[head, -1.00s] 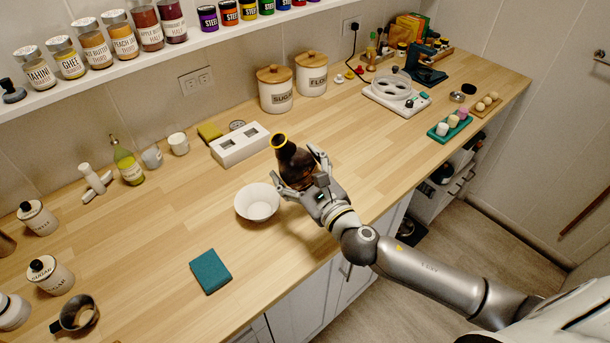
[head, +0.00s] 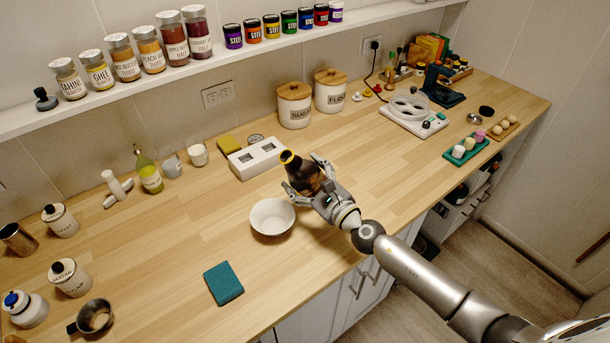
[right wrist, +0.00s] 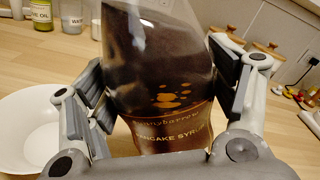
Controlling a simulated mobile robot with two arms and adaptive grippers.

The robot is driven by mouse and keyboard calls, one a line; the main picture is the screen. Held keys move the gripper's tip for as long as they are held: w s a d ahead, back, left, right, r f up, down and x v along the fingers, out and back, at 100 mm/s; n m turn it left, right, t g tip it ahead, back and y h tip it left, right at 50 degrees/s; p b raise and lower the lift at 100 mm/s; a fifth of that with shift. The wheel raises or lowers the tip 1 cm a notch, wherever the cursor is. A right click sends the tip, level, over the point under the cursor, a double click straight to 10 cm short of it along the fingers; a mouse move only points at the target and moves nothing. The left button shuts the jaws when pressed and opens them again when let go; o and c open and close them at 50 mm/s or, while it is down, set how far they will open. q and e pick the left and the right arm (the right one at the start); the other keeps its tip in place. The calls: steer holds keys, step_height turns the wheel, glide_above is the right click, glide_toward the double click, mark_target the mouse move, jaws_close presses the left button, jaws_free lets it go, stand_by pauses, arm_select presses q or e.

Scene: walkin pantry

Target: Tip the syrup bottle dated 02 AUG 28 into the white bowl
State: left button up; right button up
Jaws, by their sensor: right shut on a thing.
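My right gripper (head: 307,179) is shut around the body of a dark brown syrup bottle (head: 303,173) with a yellow ring at its top. In the head view the bottle leans to the left, its top beyond the white bowl's far side. In the right wrist view the bottle (right wrist: 160,90) stands between both fingers, its label reading pancake syrup. No date can be read. The white bowl (head: 272,217) stands on the counter just left of the gripper and appears empty; it also shows in the right wrist view (right wrist: 28,135). My left gripper is not in view.
A white block with square openings (head: 257,158) lies behind the bowl. A teal cloth (head: 223,283) lies in front of it. Sugar (head: 294,105) and flour (head: 330,91) canisters stand at the wall. A green oil bottle (head: 149,175) stands left. Counter left of the bowl is clear.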

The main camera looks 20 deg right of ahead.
mark_target(324, 178)
steer(key=shift+r, duration=0.25)
steer(key=shift+w+d+f+n+b, duration=0.15)
steer(key=shift+d+n+b, duration=0.15)
steer(key=shift+d+n, duration=0.25)
steer(key=shift+w+d+f+n+b, duration=0.2)
steer(key=shift+d+n+b, duration=0.1)
steer(key=shift+n, duration=0.35)
steer(key=shift+w+d+f+n+b, duration=0.15)
steer(key=shift+d+n+b, duration=0.15)
steer(key=shift+d+n, duration=0.25)
steer(key=shift+w+d+f+n+b, duration=0.15)
steer(key=shift+d+f+n+b, duration=0.3)
steer(key=shift+n, duration=0.3)
steer(key=shift+w+d+f+n+b, duration=0.1)
steer(key=shift+d+f+n+b, duration=0.1)
steer(key=shift+f+n+b, duration=0.4)
steer(key=shift+w+d+f+n+b, duration=0.15)
steer(key=shift+n+b, duration=0.25)
steer(key=shift+n, duration=0.5)
steer(key=shift+d+f+n, duration=0.15)
steer(key=shift+f+n, duration=0.05)
steer(key=shift+n, duration=0.2)
steer(key=shift+f+n+b, duration=0.5)
steer(key=shift+f+n, duration=0.1)
steer(key=shift+n, duration=0.2)
steer(key=shift+r+n+p, duration=0.35)
steer(key=shift+n+p, duration=0.2)
steer(key=shift+n, duration=0.05)
